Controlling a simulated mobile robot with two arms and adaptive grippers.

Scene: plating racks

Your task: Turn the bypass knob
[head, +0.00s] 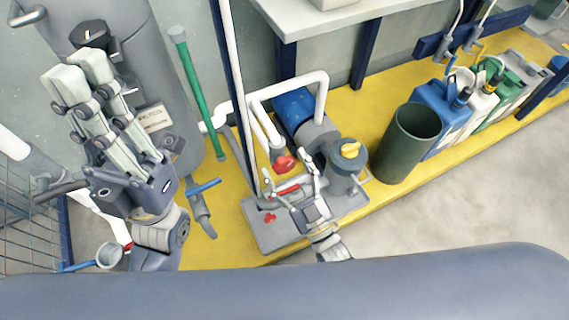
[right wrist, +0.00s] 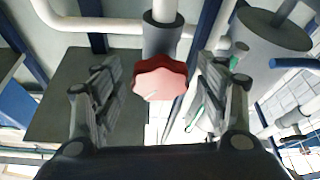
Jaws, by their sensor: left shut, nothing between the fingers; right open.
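A red lobed knob (head: 284,165) sits on the white pipework by the blue pump. In the right wrist view a red lobed knob (right wrist: 160,78) on a dark cylindrical fitting faces me between the fingers. My right gripper (head: 289,176) is open around the knob's sides in the picture; gaps show on both sides in the right wrist view (right wrist: 161,88), with no contact visible. How far the knob is from the fingertips is hard to tell. My left gripper (head: 80,72) is shut and empty, raised in front of the large grey tank.
A blue pump (head: 293,108) and a yellow-topped grey unit (head: 347,162) stand close to my right gripper. A green bin (head: 407,142) and several jugs stand further right. A green pipe (head: 188,85) rises left of the pump. The yellow platform (head: 375,95) has bare areas.

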